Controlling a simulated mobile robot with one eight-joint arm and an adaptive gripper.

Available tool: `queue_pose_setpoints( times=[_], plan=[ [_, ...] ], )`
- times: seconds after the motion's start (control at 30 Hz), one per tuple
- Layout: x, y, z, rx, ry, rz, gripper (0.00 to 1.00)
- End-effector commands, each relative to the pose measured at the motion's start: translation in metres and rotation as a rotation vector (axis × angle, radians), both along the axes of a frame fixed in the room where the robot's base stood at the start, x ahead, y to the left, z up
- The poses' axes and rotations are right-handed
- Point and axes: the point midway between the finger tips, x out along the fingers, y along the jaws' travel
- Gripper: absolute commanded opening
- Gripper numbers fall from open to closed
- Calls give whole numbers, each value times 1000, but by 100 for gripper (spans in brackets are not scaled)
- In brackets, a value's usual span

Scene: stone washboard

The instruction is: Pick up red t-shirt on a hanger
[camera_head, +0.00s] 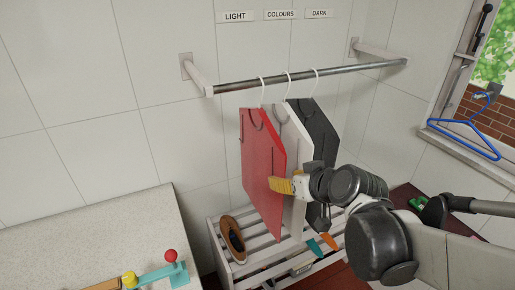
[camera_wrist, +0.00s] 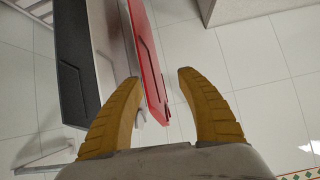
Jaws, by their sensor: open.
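The red t-shirt (camera_head: 263,170) hangs on a white hanger (camera_head: 263,90) from the metal rail, leftmost of three flat garments. A white garment (camera_head: 298,135) and a dark grey garment (camera_head: 318,140) hang close behind it. My gripper (camera_head: 280,186) is at the red t-shirt's right edge, with its yellow fingers in front of part of it. In the wrist view, my gripper (camera_wrist: 158,76) is open. The red t-shirt (camera_wrist: 149,60) shows between the fingers, nearer the left one; I cannot tell whether they touch. The dark garment (camera_wrist: 72,70) shows farther left.
The rail (camera_head: 310,76) is fixed to the tiled wall under LIGHT, COLOURS and DARK labels. Below is a slatted rack (camera_head: 262,260) with a brown shoe (camera_head: 232,238). A blue hanger (camera_head: 470,138) hangs by the window. A stone counter (camera_head: 90,235) stands left.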

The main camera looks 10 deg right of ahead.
Motion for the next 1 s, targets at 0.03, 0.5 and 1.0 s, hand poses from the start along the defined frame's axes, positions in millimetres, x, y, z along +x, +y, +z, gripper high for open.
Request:
queue_pose_setpoints(
  times=[0.03, 0.5, 1.0],
  plan=[
    [19, -1, 29, 7, -43, 9, 45],
    [87, -4, 39, 9, -221, 32, 45],
    [142, 11, 10, 9, -219, 31, 45]
  ],
)
